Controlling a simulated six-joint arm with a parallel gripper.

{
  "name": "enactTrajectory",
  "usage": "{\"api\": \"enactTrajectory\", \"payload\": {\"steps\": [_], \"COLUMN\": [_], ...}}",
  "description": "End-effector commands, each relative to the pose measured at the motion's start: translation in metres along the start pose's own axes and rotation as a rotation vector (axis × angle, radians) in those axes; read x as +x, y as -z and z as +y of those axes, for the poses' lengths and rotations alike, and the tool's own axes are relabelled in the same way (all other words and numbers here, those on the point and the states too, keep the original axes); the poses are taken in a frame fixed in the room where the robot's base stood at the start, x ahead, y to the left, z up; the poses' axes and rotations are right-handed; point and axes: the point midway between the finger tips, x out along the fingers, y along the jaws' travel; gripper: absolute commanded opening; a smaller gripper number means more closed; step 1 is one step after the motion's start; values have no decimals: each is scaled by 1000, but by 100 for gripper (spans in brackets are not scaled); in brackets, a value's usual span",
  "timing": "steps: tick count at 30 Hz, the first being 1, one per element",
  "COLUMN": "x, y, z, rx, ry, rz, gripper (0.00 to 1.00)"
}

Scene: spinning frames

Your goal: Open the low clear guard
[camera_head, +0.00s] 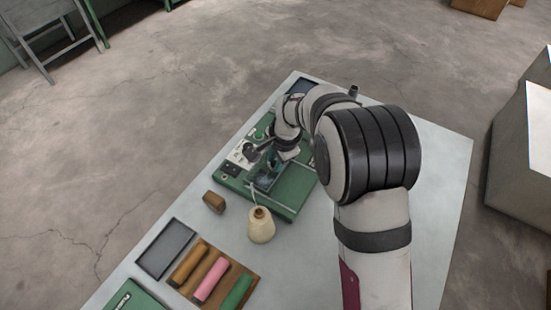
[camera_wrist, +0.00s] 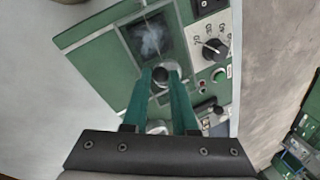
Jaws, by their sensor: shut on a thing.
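The low clear guard (camera_head: 267,177) is a small see-through box on the green machine (camera_head: 296,190) on the table. In the wrist view the guard (camera_wrist: 147,36) shows as a dark-framed clear panel with something pale and blurred under it. My gripper (camera_wrist: 161,76) has its two green fingers shut on a small dark round knob (camera_wrist: 160,76) at the near edge of the guard. In the head view my gripper (camera_head: 281,157) is over the guard's far side, partly hidden by my arm. I cannot tell whether the guard is raised.
A dial (camera_wrist: 214,48) and switches are on the panel beside the guard. A wooden tray (camera_head: 249,277) holds orange, pink and green rolls, beside a grey tray (camera_head: 166,248).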

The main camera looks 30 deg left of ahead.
Motion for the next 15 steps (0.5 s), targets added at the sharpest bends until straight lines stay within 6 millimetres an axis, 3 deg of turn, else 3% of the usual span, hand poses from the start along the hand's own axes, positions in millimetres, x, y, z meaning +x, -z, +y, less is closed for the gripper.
{"api": "enactTrajectory", "payload": {"steps": [7, 15], "x": [-3, -16], "y": [4, 31], "z": [7, 56], "rx": [2, 4], "ry": [1, 1], "rz": [0, 0], "gripper": [0, 0]}}
